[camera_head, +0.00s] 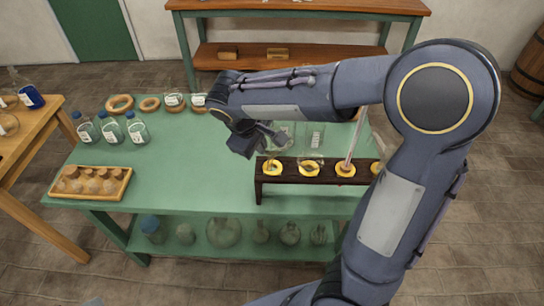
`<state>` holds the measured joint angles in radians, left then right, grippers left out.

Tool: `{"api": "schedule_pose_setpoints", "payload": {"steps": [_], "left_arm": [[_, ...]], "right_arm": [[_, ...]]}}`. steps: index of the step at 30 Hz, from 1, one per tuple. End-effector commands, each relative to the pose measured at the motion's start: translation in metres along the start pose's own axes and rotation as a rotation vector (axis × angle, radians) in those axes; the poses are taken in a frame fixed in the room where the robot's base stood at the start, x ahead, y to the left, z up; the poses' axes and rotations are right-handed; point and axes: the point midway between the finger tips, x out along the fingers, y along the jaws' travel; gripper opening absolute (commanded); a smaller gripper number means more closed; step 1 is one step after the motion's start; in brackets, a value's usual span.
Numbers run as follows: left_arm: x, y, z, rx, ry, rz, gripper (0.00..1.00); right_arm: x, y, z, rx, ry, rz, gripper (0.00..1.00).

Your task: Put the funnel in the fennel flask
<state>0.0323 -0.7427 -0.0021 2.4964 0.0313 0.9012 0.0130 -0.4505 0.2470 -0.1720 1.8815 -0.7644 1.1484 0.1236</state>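My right gripper (259,140) hangs above the green table, just behind the left end of a dark wooden rack; its fingers look apart, with nothing clearly seen between them. The rack (308,179) holds several yellow rings. Clear glass pieces show in or behind the rings, and I cannot tell for certain which is the funnel. A clear glass vessel with a white label (316,140) stands behind the rack. Two more labelled glass flasks (173,99) stand at the back of the table; the label text is too small to read. My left gripper is out of view.
Blue-capped labelled bottles (110,131) stand at the table's left, near cork rings (120,103). A wooden tray of round brown pieces (122,190) lies at the front left. A glass rod (356,137) rises from the rack. The green table's (195,165) middle-left is clear.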

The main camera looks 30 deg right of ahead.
Motion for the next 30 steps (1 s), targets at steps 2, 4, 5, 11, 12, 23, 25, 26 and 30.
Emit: {"api": "schedule_pose_setpoints", "payload": {"steps": [2, 4, 5, 11, 12, 23, 25, 26, 30], "left_arm": [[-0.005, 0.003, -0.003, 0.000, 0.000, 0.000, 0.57], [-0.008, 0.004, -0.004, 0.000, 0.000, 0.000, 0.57], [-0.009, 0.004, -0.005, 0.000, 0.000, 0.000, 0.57], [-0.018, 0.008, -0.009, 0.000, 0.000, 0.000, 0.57], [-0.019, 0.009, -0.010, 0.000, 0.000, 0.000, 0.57], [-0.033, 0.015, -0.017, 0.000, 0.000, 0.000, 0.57], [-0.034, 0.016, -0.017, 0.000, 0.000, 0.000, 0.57], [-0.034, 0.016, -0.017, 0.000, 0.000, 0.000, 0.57], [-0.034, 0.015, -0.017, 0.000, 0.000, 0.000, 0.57]], "right_arm": [[-0.007, 0.002, 0.000, -0.001, 0.000, -0.001, 0.00], [-0.011, 0.004, 0.000, -0.001, 0.000, -0.001, 0.00], [-0.013, 0.005, 0.000, 0.000, 0.000, -0.001, 0.00], [-0.024, 0.010, 0.000, 0.000, -0.001, 0.000, 0.00], [-0.026, 0.011, 0.000, 0.000, -0.001, 0.000, 0.00], [-0.045, 0.019, 0.000, 0.001, -0.001, 0.001, 0.00], [-0.047, 0.020, 0.000, 0.001, -0.002, 0.000, 0.00], [-0.047, 0.020, 0.000, 0.001, -0.002, 0.000, 0.00], [-0.046, 0.020, 0.000, 0.001, -0.002, 0.001, 0.00]]}}
